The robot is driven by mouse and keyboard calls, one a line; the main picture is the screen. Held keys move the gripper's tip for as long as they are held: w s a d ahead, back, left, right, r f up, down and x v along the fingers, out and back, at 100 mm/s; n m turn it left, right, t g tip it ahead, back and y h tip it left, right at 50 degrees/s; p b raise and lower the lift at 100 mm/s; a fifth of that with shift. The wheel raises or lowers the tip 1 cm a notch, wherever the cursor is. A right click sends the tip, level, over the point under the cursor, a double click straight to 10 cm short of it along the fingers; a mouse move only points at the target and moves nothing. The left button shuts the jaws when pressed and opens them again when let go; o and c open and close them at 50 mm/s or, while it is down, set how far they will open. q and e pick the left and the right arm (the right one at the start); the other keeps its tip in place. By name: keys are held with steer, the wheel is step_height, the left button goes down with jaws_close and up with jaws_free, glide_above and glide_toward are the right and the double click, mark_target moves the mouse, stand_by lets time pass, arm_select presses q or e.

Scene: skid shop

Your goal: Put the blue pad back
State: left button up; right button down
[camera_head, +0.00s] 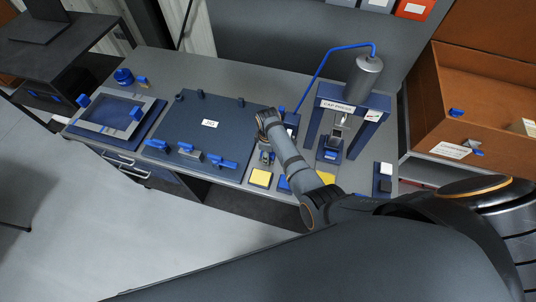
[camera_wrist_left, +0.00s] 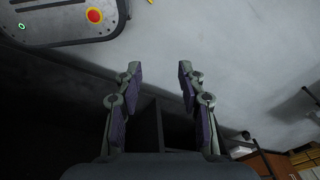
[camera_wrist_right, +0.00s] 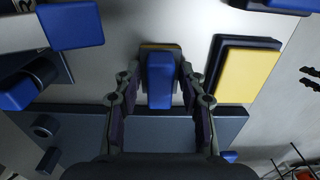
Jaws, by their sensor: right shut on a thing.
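My right gripper (camera_wrist_right: 155,95) is shut on a blue block (camera_wrist_right: 160,78) with a dark base and a thin yellowish edge at its far end. In the head view my right gripper (camera_head: 265,158) is low over the bench, just right of the large blue jig board. Whether the held block is the pad, and whether it touches the bench, I cannot tell. A flat blue pad (camera_head: 283,185) lies nearer the bench's front edge, partly behind my right arm. A yellow pad (camera_head: 260,178) on a dark base lies beside the gripper. My left gripper (camera_wrist_left: 160,90) is open and empty over the floor.
The jig board (camera_head: 205,122) with blue clamps fills the mid bench. A blue frame (camera_head: 112,112) lies at left. The cap press (camera_head: 350,105) stands right of my arm. Another yellow pad (camera_head: 326,177) lies before it. A brown crate (camera_head: 425,95) stands at far right.

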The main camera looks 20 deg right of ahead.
steer(key=c, duration=0.8)
jaws_free()
steer(key=shift+f, duration=0.15)
steer(key=shift+r, duration=0.3)
step_height(320, 180, up, 7)
steer(key=p, duration=0.7)
steer(key=shift+f, duration=0.15)
step_height(320, 180, up, 4)
steer(key=shift+f, duration=0.1)
arm_select(q)
step_height(320, 180, up, 7)
steer(key=s, duration=0.2)
steer(key=shift+s, duration=0.3)
arm_select(e)
steer(key=shift+r, duration=0.65)
arm_select(q)
steer(key=shift+d, duration=0.1)
